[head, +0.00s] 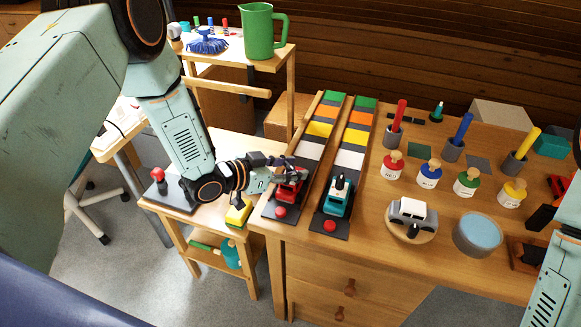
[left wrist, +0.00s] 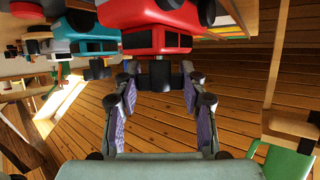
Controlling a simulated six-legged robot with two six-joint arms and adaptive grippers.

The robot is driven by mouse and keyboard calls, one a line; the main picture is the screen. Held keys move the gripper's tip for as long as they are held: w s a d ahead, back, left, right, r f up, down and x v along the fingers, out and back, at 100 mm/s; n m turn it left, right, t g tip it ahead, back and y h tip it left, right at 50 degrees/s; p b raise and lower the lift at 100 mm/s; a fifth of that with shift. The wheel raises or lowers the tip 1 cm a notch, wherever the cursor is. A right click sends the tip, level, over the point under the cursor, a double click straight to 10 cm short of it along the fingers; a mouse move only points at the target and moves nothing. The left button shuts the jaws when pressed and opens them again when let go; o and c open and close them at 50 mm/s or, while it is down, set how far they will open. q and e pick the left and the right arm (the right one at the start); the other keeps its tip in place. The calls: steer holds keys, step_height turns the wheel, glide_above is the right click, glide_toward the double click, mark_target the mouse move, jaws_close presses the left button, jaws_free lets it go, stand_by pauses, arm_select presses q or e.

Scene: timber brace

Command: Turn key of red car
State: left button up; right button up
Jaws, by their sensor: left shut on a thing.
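The red car (head: 289,191) sits at the near end of the left striped track on the workbench. My left gripper (head: 290,170) reaches over it from the left and partly hides it. In the left wrist view the red car (left wrist: 157,38) fills the top middle. A dark key-like piece (left wrist: 156,76) sticks out from the car between my left fingertips. My left gripper (left wrist: 158,85) is shut on this piece, with one finger on each side. The exact contact is hard to see. Only part of my right arm shows at the right edge; its gripper is not visible.
A teal car (head: 338,199) stands on the right striped track (head: 350,158), close beside the red car. A red button (head: 280,211) lies in front of each car. Bottles and a grey toy car (head: 411,213) stand farther right.

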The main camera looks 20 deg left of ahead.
arm_select(q)
steer(key=m+g+h, duration=0.2)
steer(key=m+g, duration=0.1)
steer(key=shift+w+a+f+h, duration=0.1)
steer(key=shift+h, duration=0.3)
steer(key=m+g+h+b, duration=0.1)
steer(key=m+g, duration=0.1)
steer(key=shift+m+g, duration=0.3)
steer(key=shift+m, duration=0.1)
steer(key=shift+f+m+g+h+b, duration=0.15)
steer(key=shift+m+g+h+b, duration=0.45)
steer(key=shift+m+g+b, duration=1.35)
steer(key=shift+m+g, duration=0.35)
steer(key=shift+g, duration=0.3)
steer(key=shift+r, duration=0.2)
steer(key=o, duration=1.2)
